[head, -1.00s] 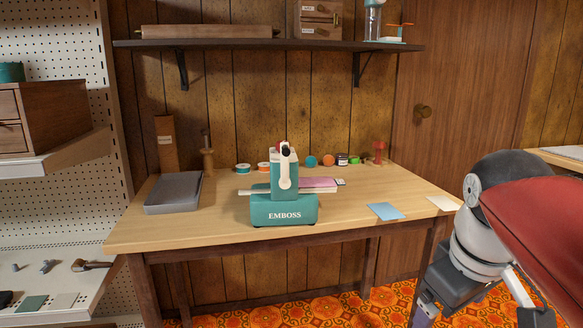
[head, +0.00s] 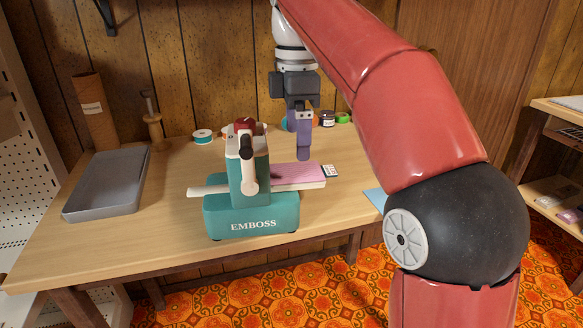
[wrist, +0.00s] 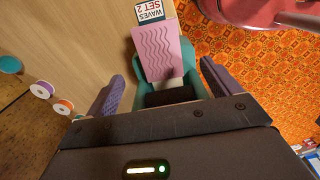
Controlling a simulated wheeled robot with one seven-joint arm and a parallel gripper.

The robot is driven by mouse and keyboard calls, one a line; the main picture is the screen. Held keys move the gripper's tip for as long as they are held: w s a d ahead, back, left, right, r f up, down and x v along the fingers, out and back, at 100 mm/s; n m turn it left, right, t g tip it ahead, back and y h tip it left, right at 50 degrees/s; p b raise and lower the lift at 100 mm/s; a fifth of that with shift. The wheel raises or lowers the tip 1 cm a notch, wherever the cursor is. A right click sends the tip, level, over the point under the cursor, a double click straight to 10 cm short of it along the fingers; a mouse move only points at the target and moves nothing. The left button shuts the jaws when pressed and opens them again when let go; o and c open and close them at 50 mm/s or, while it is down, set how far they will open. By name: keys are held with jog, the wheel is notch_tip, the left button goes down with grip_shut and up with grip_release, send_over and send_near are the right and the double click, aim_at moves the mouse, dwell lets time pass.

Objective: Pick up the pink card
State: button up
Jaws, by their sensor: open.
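The pink card (head: 290,173) is a flat sheet lying on the pale plate at the right side of the teal embossing press (head: 252,219). In the wrist view the pink card (wrist: 163,50) shows wavy lines, with a white label reading "WAVES SET 2" at its far end. My gripper (head: 303,156) points down just above the card, to the right of the press's upright. In the wrist view my open, empty gripper (wrist: 163,70) has its purple fingers on either side of the card's near end. I cannot tell the exact gap above the card.
The press's upright with its handle (head: 248,165) stands close left of my gripper. A grey tray (head: 105,186) lies at the table's left. Tape rolls (head: 203,136) and jars stand behind. A blue card (head: 376,199) is partly hidden by my arm.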

aim_at(295, 172)
notch_tip(295, 172, down, 6)
jog(key=shift+a+r+b, duration=0.1)
jog(key=shift+a+b, duration=0.05)
jog(key=shift+b, duration=0.8)
jog(key=c, duration=1.1)
jog(key=shift+r, duration=0.1)
